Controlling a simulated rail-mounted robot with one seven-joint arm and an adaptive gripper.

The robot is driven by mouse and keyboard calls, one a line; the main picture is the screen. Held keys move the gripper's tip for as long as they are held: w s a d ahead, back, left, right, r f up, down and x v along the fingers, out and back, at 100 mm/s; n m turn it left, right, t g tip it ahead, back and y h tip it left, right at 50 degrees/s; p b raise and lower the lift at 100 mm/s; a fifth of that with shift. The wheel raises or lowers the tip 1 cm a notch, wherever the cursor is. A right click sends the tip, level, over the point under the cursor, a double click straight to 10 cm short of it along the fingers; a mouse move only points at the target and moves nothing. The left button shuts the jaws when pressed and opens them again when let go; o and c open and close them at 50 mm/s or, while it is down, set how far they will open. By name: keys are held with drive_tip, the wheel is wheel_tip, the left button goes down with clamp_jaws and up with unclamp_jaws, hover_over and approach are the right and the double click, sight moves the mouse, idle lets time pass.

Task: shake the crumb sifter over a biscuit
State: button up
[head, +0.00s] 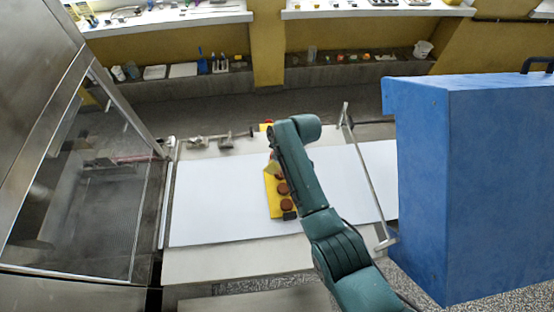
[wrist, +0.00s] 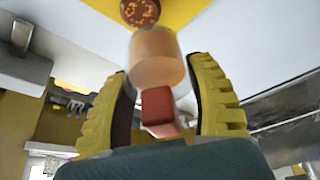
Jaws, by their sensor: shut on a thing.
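My gripper (wrist: 162,70) has its yellow ribbed fingers closed around the crumb sifter, a pale tan cylinder (wrist: 157,57) with a red handle (wrist: 157,108). A round brown biscuit (wrist: 140,11) with orange bits on top shows just past the sifter in the wrist view, on a yellow surface. My arm hides most of the gripper there, and the sifter cannot be made out.
A large blue box-shaped housing (head: 440,190) stands at the right. A metal bar frame (head: 365,175) crosses the belt beside it. A steel machine with a clear panel (head: 85,190) stands at the left. The white belt left of the strip is clear. Shelves with small items run along the back.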

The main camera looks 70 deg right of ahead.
wheel_tip(320, 180, up, 10)
drive_tip(key=p, duration=0.9)
drive_tip(key=shift+r, duration=0.15)
